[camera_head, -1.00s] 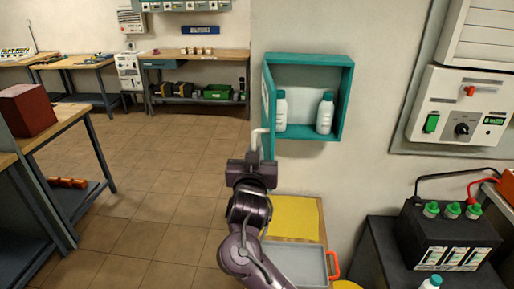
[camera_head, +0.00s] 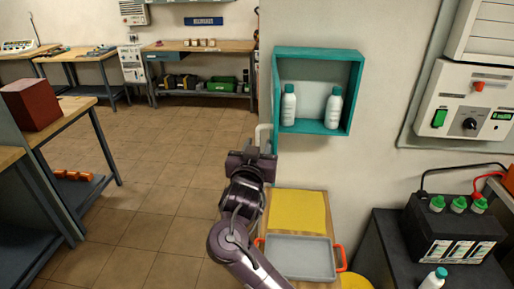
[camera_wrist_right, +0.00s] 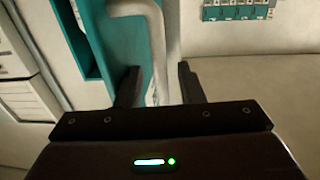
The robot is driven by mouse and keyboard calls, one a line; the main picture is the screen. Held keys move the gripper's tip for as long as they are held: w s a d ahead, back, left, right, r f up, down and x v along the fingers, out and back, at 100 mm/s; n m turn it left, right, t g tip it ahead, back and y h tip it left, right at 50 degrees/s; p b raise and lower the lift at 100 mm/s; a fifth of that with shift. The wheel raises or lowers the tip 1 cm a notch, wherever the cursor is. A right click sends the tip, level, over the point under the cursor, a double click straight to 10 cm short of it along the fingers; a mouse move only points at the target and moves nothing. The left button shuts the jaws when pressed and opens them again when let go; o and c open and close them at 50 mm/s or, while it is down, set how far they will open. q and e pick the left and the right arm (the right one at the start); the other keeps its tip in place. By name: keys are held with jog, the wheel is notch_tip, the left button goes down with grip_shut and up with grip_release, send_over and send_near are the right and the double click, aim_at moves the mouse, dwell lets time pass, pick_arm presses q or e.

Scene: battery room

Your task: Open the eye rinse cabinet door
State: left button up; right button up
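The teal eye rinse cabinet (camera_head: 318,51) hangs on the wall with its front open, showing two white bottles with teal caps, (camera_head: 288,106) and (camera_head: 333,108). Its door (camera_head: 276,100) stands out at the left side, nearly edge-on in the head view. The white door handle (camera_head: 263,132) is on its outer side. My right gripper (camera_head: 260,150) is at the handle's lower part. In the right wrist view the handle (camera_wrist_right: 157,55) runs between its two spread fingers, with a narrow gap visible beside the left finger. Contact is unclear. My left gripper is not in view.
Below the cabinet are a yellow mat (camera_head: 297,210) and a grey tray (camera_head: 300,258) with orange handles. A black battery (camera_head: 452,235) stands on a dark stand at right. A workbench with a red box (camera_head: 32,104) is at left. The floor between is free.

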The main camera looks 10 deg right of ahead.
jog(key=shift+s+a+f, duration=0.1)
jog(key=p+v, duration=0.3)
jog(key=v, duration=0.4)
jog(key=shift+s+p, duration=0.35)
